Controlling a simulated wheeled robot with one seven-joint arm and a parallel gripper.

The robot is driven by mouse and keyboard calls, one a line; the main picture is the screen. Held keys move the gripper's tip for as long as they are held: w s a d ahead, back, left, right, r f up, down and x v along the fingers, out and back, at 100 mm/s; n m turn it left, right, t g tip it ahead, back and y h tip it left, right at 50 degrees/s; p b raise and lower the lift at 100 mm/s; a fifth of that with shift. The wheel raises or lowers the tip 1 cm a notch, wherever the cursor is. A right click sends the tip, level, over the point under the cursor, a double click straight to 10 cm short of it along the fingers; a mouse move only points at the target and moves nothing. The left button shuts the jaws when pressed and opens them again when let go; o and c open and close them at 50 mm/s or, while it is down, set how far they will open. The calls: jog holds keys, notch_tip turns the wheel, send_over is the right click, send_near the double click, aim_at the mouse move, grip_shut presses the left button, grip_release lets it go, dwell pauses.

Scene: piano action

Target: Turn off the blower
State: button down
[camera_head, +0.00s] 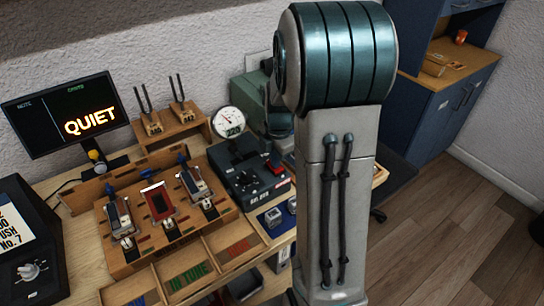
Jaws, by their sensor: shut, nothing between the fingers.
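A dark control box (248,178) with white lettering stands on the workbench, just left of my arm. It looks like the blower's control, though I cannot read its label clearly. A red switch (275,164) sits on its right side; its position is too small to tell. A round white dial gauge (229,122) rises behind the box. A grey-green machine (250,88), possibly the blower itself, stands at the back, partly hidden by my arm. My arm's upright link and large teal joint fill the middle of the view. My gripper is not in view.
A wooden fixture (128,256) with several key parts is left of the box. A monitor (62,114) reads "QUIET". Two tuning forks (163,122) stand at the back. A black console (22,255) is at the left. A blue cabinet (430,125) stands right; open wood floor lies before it.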

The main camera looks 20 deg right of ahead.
aim_at(279, 171)
jog(key=shift+r, duration=0.1)
notch_tip(279, 171, up, 14)
jog(key=s+p, duration=0.1)
jog(key=shift+s+d+p, duration=0.15)
jog(key=shift+s+p, duration=0.2)
jog(key=shift+s, duration=0.05)
dwell(0.5)
jog(key=s+a+f+m+t, duration=0.2)
jog(key=s+a+m, duration=0.9)
jog(key=s+m, duration=0.5)
jog(key=shift+a+m, duration=0.35)
jog(key=shift+m, duration=1.55)
